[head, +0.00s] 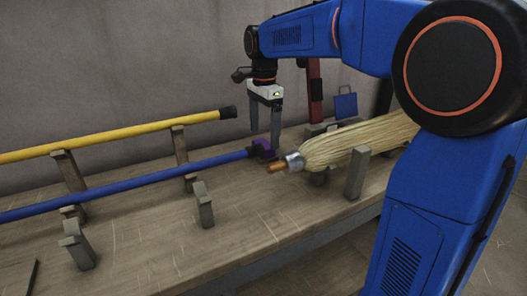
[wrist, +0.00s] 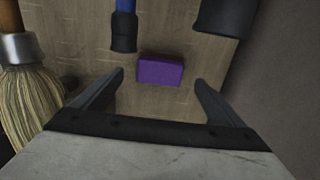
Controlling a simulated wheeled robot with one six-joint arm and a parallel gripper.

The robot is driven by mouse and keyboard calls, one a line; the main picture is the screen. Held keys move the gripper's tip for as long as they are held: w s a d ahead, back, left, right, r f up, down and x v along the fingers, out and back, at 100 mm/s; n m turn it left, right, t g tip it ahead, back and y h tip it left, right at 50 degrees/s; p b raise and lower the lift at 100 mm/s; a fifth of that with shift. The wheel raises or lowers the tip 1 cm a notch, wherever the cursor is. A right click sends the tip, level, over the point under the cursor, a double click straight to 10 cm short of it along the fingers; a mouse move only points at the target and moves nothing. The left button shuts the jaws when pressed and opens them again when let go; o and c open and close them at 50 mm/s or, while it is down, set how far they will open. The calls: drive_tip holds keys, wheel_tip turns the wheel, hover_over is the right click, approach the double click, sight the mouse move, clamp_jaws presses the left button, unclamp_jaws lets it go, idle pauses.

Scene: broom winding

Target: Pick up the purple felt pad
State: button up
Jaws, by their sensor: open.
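The purple felt pad (wrist: 160,71) lies on the wooden bench in the wrist view, a small block near the black end of the blue pole. In the head view the pad (head: 263,148) is partly hidden behind that pole end. My gripper (head: 264,139) points down above the bench, close over the pad. In the wrist view my gripper (wrist: 160,78) is open and empty, with its two fingers on either side of the pad's line. The pad appears apart from both fingers.
A blue pole (head: 130,184) and a yellow pole (head: 110,136) rest on wooden supports at the left. A straw broom head (head: 350,145) with a metal collar lies to the right. A small blue bag-shaped item (head: 345,104) stands behind.

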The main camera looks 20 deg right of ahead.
sight(265, 143)
drive_tip(key=shift+d+f, duration=0.2)
drive_tip(key=shift+f, duration=2.45)
drive_tip(key=c, duration=1.3)
drive_tip(key=shift+o, duration=0.2)
wheel_tip(265, 143, up, 10)
drive_tip(key=o, duration=0.5)
drive_tip(key=shift+c, duration=1.3)
